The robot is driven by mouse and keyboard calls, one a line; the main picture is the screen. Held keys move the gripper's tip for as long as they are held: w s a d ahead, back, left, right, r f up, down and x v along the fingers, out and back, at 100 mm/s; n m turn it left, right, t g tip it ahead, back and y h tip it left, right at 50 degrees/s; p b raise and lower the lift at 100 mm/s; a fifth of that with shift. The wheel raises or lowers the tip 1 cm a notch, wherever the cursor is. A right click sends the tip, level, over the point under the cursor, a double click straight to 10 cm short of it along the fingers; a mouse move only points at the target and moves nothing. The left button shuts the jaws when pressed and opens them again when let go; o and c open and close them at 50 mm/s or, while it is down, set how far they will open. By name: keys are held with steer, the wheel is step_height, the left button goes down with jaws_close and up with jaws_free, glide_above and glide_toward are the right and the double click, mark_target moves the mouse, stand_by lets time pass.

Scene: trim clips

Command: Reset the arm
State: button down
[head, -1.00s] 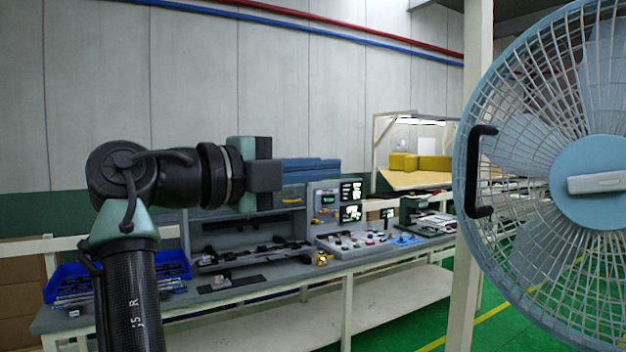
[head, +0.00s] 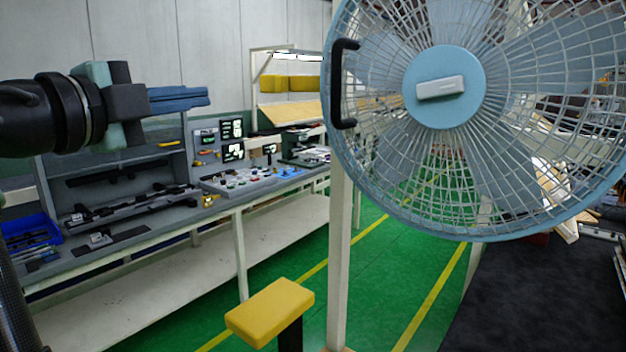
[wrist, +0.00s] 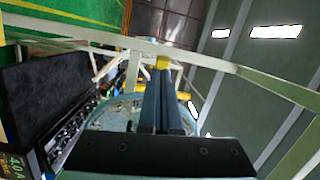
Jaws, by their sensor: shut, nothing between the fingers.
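My gripper (head: 204,97) is at the upper left of the head view, held level and pointing right. Its blue fingers lie together, shut and empty, in the air in front of the workbench. In the wrist view my gripper (wrist: 163,75) also shows its two fingers side by side with nothing held between them. My dark arm enters from the left edge of the head view, and much of it is out of frame.
A large light-blue fan (head: 445,88) fills the upper right. A white post (head: 340,245) stands below it. A yellow-topped stool (head: 270,312) is at the front. A grey workbench (head: 130,250) with parts runs along the left. Green floor (head: 390,265) is clear beyond the stool.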

steer(key=d+f+n+t+y, duration=0.1)
steer(key=d+n+t+y, duration=0.25)
steer(key=d+n, duration=0.35)
steer(key=s+d+r+n+t+y, duration=0.2)
steer(key=s+d+n+t, duration=0.1)
steer(key=s+d+n, duration=0.2)
steer(key=s+d+r+n+t+y, duration=0.2)
steer(key=s+d+n, duration=0.4)
steer(key=s+n, duration=0.3)
steer(key=s+r+t, duration=0.1)
steer(key=s+t, duration=0.1)
steer(key=s, duration=0.2)
steer(key=shift+s+r, duration=0.15)
steer(key=shift+s, duration=0.2)
